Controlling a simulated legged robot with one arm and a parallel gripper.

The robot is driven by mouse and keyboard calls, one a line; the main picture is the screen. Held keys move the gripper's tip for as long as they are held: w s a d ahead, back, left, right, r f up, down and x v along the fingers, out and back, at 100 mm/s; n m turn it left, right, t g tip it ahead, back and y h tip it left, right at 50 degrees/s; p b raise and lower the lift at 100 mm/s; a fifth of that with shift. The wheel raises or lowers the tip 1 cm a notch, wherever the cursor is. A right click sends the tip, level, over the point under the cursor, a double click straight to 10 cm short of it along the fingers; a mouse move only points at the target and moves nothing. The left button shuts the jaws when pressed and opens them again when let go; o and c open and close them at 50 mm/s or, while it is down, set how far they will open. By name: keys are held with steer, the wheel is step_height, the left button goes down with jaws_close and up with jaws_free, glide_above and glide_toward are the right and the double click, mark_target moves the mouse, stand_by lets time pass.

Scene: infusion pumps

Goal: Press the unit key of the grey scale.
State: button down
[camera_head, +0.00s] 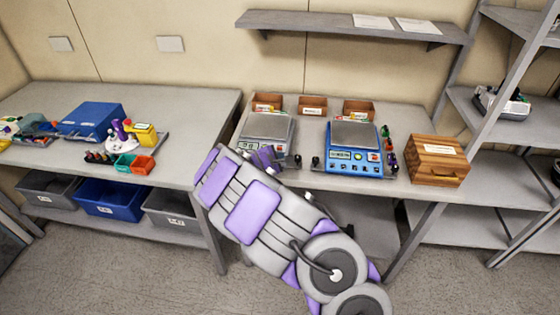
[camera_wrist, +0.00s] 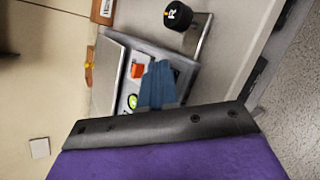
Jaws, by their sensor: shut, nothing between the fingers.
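The grey scale (camera_head: 268,124) stands on the table, left of a blue scale. In the wrist view it shows with its metal pan (camera_wrist: 108,75), an orange key (camera_wrist: 137,70) and a round key with a green ring (camera_wrist: 132,102). My gripper (camera_head: 268,156) is shut and empty over the front panel of the grey scale. In the wrist view its fingertips (camera_wrist: 160,68) are beside the two keys and hide part of the panel. I cannot tell whether they touch it, and I cannot read which key is the unit key.
The blue scale (camera_head: 354,158) stands close on the right, with small bottles and a wooden box (camera_head: 438,160) beyond it. Small brown boxes (camera_head: 313,106) line the back. A black knob marked R (camera_wrist: 178,15) is near the scale in the wrist view.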

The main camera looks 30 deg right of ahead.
stand_by(0.4)
steer(key=shift+s+a+r+p, duration=0.15)
steer(key=shift+r+p, duration=0.25)
steer(key=shift+r, duration=0.25)
steer(key=shift+s+a+r+p, duration=0.2)
steer(key=shift+r+p, duration=0.3)
steer(key=shift+r, duration=0.3)
steer(key=shift+s+a+r+p, duration=0.15)
steer(key=shift+r+p, duration=0.3)
steer(key=shift+r, duration=0.4)
steer(key=shift+s+a+r+p, duration=0.1)
steer(key=shift+s+r+p, duration=0.1)
steer(key=shift+r+p, duration=0.45)
steer(key=shift+d+r, duration=0.1)
steer(key=shift+r, duration=0.05)
